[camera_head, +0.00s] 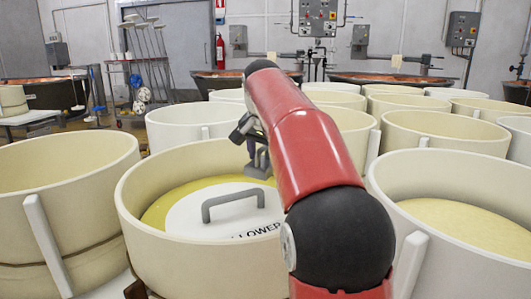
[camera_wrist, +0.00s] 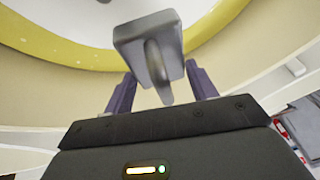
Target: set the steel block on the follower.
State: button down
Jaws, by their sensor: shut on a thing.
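The follower (camera_head: 232,222) is a white disc with a grey arched handle (camera_head: 233,203) and dark lettering, partly hidden by my red arm. It lies on a yellow surface inside a cream round hoop (camera_head: 150,205). My gripper (camera_head: 249,135) is over the back part of this hoop and is shut on the steel block (camera_head: 258,165), a grey block with a grip. In the wrist view the block (camera_wrist: 138,38) hangs between the two purple fingers (camera_wrist: 160,82). Beyond it, part of the white follower (camera_wrist: 85,10) and the yellow ring show. The block appears held above the follower.
More cream hoops stand close around: one at the left (camera_head: 60,185), one at the right (camera_head: 465,205) with a yellow fill, several behind. The hoop wall rises around the follower, and the follower's handle stands up from its middle. Wall control boxes are far back.

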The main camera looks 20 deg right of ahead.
jog(key=shift+f+b, duration=1.2)
jog(key=shift+f, duration=0.65)
jog(key=shift+f+b, duration=0.5)
jog(key=shift+f, duration=0.2)
jog(key=c, duration=0.6)
grip_release()
jog(key=shift+o, duration=1)
jog(key=shift+f, duration=0.2)
